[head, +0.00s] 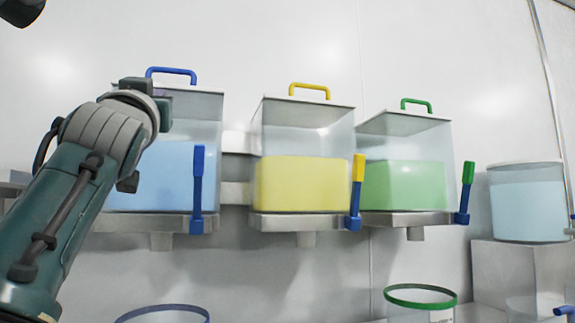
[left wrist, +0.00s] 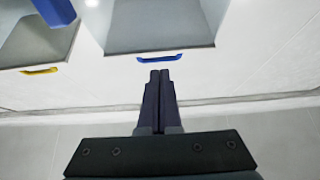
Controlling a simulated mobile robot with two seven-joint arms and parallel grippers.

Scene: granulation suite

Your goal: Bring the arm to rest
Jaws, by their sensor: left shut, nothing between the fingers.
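My left arm comes in from the left in the head view, with its wrist and gripper (head: 145,92) raised in front of the blue-handled hopper (head: 205,115). In the left wrist view the two dark fingers (left wrist: 159,90) are together with nothing between them. Beyond the fingertips, the blue handle (left wrist: 158,58) of a clear bin shows, apart from them. A dark piece at the top left corner of the head view is cut off and I cannot tell what it is. My right gripper is not in view.
A hopper with yellow contents (head: 303,183) and one with green contents (head: 404,185) hang on the wall, with levers in front. A clear tank (head: 526,202) stands at the right. A green-rimmed container (head: 420,300) and a blue-rimmed container (head: 162,314) are below.

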